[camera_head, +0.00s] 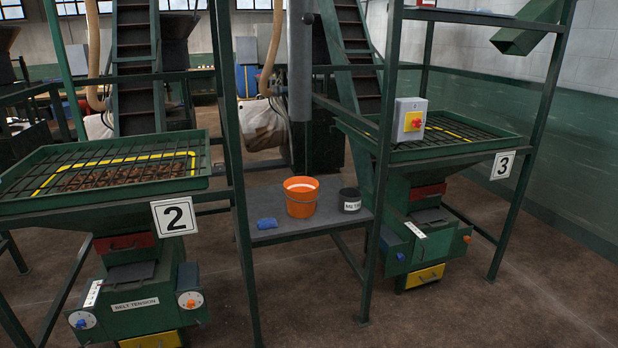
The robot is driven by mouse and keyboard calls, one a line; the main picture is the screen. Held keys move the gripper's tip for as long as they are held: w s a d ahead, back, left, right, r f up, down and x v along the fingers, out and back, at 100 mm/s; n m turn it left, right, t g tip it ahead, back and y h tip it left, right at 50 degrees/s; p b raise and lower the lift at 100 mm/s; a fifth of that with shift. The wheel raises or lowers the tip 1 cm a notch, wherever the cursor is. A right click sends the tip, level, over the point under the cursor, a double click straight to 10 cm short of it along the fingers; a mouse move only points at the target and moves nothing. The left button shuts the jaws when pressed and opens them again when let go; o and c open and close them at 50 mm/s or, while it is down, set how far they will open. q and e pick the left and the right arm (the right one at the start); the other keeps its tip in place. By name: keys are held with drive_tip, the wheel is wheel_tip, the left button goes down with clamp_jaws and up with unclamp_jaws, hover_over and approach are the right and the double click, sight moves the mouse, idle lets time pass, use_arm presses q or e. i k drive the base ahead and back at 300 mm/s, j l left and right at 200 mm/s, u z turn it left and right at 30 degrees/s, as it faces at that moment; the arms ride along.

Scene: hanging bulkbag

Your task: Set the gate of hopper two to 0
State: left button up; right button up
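Hopper two (40,207) is on the left, marked by a white "2" plate (174,216). Its green top has a dark grid with a yellow line, and brown material lies under the grid. Below it is a green machine body (138,318) with a "BELT TENSION" label (135,304). A round white dial with a blue knob (82,321) is at its left, and one with an orange knob (190,301) is at its right. A small white scale plate (93,292) is above the blue knob; its marks are too small to read. The gate setting cannot be read. Neither gripper is in view.
Hopper three (455,151) stands at right with a "3" plate (503,165). Between them a grey table (275,233) holds an orange bucket (301,198), a dark tin (350,200) and a blue cloth-like item (266,224). Green posts frame both hoppers. Floor at lower right is clear.

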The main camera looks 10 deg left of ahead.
sight(140, 270)
drive_tip(key=z, duration=0.5)
drive_tip(key=i+j+z, duration=0.1)
drive_tip(key=z, duration=0.4)
drive_tip(key=j+z, duration=0.1)
drive_tip(key=z, duration=0.4)
drive_tip(key=j+z, duration=0.1)
drive_tip(key=z, duration=0.4)
drive_tip(key=j+z, duration=0.15)
drive_tip(key=z, duration=0.35)
drive_tip(key=j+z, duration=0.1)
drive_tip(key=z, duration=0.4)
drive_tip(key=u, duration=4.6)
